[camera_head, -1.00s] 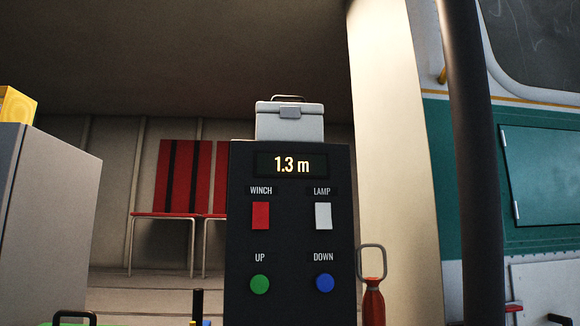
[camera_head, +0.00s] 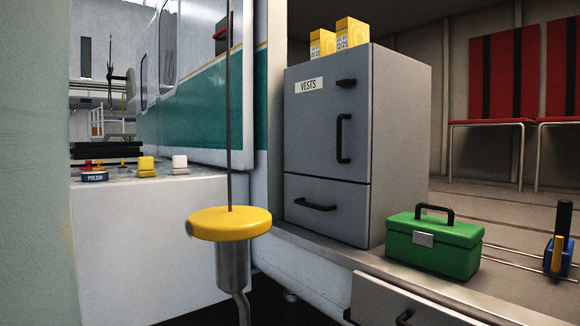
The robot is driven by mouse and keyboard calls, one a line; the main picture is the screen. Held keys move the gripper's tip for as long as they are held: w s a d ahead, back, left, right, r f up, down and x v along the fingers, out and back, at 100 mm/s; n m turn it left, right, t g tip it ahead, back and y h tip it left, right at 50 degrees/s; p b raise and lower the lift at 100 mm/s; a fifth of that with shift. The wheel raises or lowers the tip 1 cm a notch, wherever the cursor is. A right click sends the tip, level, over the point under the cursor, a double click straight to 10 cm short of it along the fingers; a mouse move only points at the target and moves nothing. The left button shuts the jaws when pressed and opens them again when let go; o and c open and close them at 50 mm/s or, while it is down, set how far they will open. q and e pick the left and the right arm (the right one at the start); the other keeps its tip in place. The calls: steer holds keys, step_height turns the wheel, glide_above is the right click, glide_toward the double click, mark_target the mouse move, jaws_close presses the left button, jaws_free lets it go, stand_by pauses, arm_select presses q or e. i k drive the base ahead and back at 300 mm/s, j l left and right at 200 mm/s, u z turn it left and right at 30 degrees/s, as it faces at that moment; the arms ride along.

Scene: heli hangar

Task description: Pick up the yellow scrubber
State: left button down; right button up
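A small yellow block with a pale lower part, which looks like the yellow scrubber (camera_head: 146,166), sits on a white surface (camera_head: 150,230) at the left. A similar white block (camera_head: 180,164) stands just to its right. To its left is a blue tin labelled POLISH (camera_head: 94,175) with small red and yellow items around it. Neither of my grippers is in view.
A yellow disc on a hanging cable (camera_head: 230,222) stands in front, right of the white surface. A grey VESTS cabinet (camera_head: 328,140) with yellow boxes on top, a green toolbox (camera_head: 434,244) and a blue holder (camera_head: 560,255) are at the right. A pale wall (camera_head: 35,160) fills the left edge.

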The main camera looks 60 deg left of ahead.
mark_target(146, 164)
steer(key=u, duration=2.75)
steer(key=i+j, duration=0.2)
steer(key=j, duration=0.15)
steer(key=i+j, duration=0.15)
steer(key=j, duration=0.2)
steer(key=z, duration=0.05)
